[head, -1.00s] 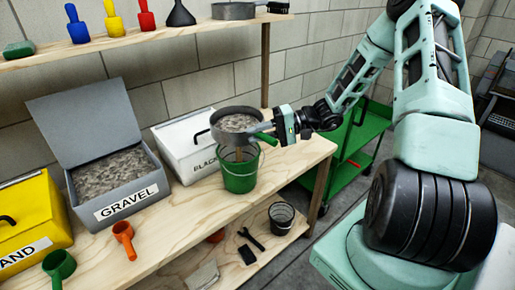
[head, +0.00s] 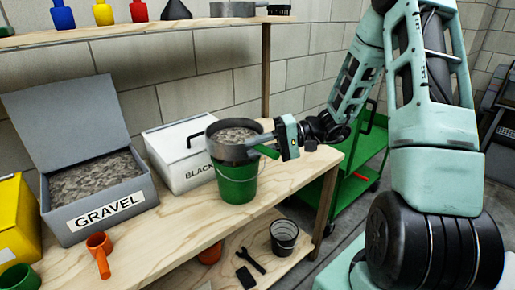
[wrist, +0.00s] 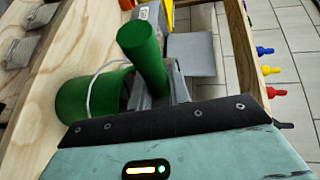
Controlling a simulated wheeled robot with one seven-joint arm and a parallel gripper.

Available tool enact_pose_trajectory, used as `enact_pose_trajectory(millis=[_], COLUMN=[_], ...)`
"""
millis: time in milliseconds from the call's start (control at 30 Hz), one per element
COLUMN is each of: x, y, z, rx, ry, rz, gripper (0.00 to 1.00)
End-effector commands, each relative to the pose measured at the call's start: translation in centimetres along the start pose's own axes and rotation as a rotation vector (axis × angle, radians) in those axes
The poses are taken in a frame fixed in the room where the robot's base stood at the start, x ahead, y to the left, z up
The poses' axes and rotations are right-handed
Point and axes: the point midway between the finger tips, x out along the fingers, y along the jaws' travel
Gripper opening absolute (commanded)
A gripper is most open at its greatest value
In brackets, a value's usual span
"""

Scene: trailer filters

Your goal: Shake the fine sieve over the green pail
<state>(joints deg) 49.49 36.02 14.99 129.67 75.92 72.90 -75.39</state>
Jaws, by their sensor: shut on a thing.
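A round grey sieve (head: 233,152) with a green handle (head: 266,151) is filled with grey, gravel-like material. My gripper (head: 275,144) is shut on the handle at the sieve's right side; the handle also shows in the wrist view (wrist: 143,45). The sieve is level, directly over the green pail (head: 238,187), and hides its mouth. Whether its underside touches the pail's rim I cannot tell. The pail stands upright on the wooden bench and also shows in the wrist view (wrist: 85,100). The pail's contents are hidden.
An open grey GRAVEL bin (head: 100,205) and a closed white bin (head: 180,155) stand on the bench (head: 160,240). An orange scoop (head: 99,252) lies in front. A shelf above holds a grey pan (head: 232,9). A green cart (head: 355,185) stands right, a black bucket (head: 284,237) below.

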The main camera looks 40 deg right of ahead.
Motion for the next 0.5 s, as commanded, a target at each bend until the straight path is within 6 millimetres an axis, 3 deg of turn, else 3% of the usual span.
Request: enact_pose_trajectory(millis=[500], x=[1.2], y=[-0.3], z=[-2.1], rx=[-0.001], ry=[0.001], rz=[-0.001], gripper=[0.0])
